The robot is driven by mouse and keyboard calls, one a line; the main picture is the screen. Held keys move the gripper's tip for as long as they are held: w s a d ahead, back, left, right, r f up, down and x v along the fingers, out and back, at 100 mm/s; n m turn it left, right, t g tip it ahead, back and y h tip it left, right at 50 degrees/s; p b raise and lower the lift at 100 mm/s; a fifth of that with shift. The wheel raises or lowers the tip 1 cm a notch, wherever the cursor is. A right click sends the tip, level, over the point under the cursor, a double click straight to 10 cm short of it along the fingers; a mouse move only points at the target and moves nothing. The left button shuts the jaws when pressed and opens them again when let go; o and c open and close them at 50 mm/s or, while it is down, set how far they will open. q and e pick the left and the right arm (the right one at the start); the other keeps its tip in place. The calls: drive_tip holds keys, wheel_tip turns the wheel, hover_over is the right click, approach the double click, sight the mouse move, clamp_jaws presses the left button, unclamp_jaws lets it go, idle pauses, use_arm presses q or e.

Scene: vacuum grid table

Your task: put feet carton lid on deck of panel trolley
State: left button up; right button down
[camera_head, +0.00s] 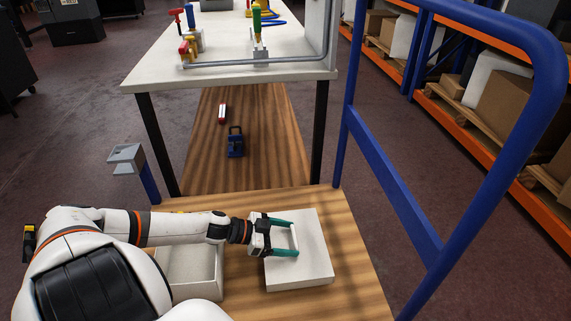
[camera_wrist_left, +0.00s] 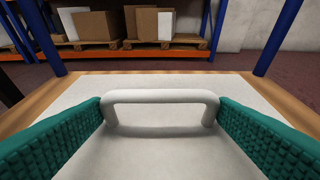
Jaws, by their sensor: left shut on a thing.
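The white carton lid (camera_head: 313,252) is a flat square piece with a raised handle, over the right part of the wooden deck (camera_head: 358,285) of the blue-railed trolley. My left gripper (camera_head: 284,238) is shut on the lid, its green fingers at the two ends of the handle; the handle (camera_wrist_left: 160,97) lies between them in the left wrist view. I cannot tell whether the lid touches the deck or hangs just above it. The open white carton (camera_head: 193,268) stands left of the lid, partly hidden by my left arm. My right gripper is not in view.
A blue trolley rail (camera_head: 400,200) rises at the right. Beyond the deck stands a white table (camera_head: 225,75) with pipes and valves. A blue object (camera_head: 235,145) and a red-and-white one (camera_head: 222,114) lie on its wooden lower shelf. Racks with boxes (camera_head: 510,105) stand far right.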

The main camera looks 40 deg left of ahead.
use_arm(q)
drive_tip(key=shift+f, duration=0.4)
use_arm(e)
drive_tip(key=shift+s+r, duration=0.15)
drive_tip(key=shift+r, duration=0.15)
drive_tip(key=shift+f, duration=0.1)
use_arm(q)
drive_tip(key=shift+s+d+f, duration=0.1)
drive_tip(key=shift+f, duration=0.45)
drive_tip(key=o, duration=0.9)
drive_tip(key=shift+s+f+b, duration=0.1)
drive_tip(key=shift+f+b, duration=0.1)
drive_tip(key=shift+b, duration=0.1)
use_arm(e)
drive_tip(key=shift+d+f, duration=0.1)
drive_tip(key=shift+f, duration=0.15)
use_arm(q)
drive_tip(key=shift+r, duration=0.4)
drive_tip(key=p+v, duration=0.1)
drive_tip(key=v, duration=0.1)
drive_tip(key=p+v, duration=0.1)
drive_tip(key=v, duration=0.2)
drive_tip(key=shift+r+p, duration=0.3)
drive_tip(key=p+v, duration=0.3)
drive_tip(key=v, duration=0.4)
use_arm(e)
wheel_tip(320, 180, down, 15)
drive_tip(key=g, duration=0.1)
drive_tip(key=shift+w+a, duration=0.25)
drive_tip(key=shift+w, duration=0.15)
